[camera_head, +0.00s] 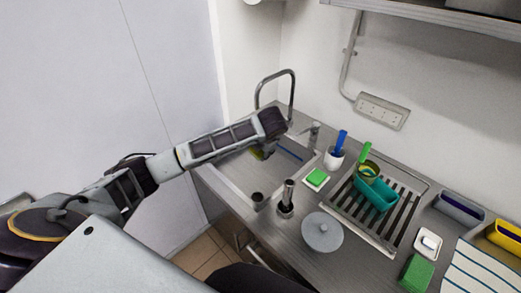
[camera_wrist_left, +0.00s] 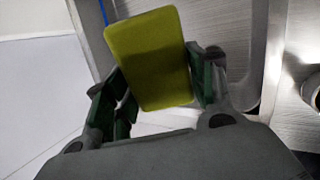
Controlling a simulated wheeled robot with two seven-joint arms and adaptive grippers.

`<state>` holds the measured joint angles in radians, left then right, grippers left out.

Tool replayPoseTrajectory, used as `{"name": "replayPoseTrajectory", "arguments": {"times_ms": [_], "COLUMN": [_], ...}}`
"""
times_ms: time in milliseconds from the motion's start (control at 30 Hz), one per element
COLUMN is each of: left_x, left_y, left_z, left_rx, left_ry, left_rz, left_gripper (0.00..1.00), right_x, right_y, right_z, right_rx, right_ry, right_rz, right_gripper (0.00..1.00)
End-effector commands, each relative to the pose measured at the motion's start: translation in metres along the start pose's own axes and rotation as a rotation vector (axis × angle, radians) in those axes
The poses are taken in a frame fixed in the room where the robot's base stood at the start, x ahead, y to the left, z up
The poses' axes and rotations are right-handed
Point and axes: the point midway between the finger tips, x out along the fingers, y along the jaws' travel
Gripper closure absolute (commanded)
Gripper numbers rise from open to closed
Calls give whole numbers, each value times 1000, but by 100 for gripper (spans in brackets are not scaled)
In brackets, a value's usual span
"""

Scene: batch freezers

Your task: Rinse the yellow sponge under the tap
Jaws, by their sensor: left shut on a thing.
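The yellow sponge (camera_wrist_left: 150,58) is held between the fingers of my left gripper (camera_wrist_left: 158,88), seen close up in the left wrist view. In the head view my left arm reaches in from the left over the sink (camera_head: 232,172), and the left gripper (camera_head: 262,152) hangs over the basin with a bit of the sponge showing dark yellow below the wrist. The tall curved tap (camera_head: 292,88) stands behind the arm at the back of the sink; its outlet is on the left of the arch, above the arm. I cannot tell whether water runs. My right gripper is not in view.
A drying rack (camera_head: 398,222) holds a teal container (camera_head: 376,196). A white cup with a blue brush (camera_head: 334,158), a green sponge (camera_head: 317,177), a grey lid (camera_head: 322,232) and steel cylinders (camera_head: 286,200) stand on the counter right of the sink.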

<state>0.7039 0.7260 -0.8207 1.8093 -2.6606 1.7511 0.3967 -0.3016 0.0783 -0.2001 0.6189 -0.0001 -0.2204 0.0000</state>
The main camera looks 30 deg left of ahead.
Motion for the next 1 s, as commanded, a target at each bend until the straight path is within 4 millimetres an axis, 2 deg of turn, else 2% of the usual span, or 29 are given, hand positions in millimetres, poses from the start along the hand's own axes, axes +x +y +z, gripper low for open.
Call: {"name": "replayPoseTrajectory", "arguments": {"times_ms": [1000], "left_x": [39], "left_y": [40], "left_z": [22], "left_rx": [-1], "left_ry": [0], "left_rz": [0], "left_gripper": [64], "right_x": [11], "right_y": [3], "right_z": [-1], "right_rx": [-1], "right_ry": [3], "right_rz": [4], "right_gripper": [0]}}
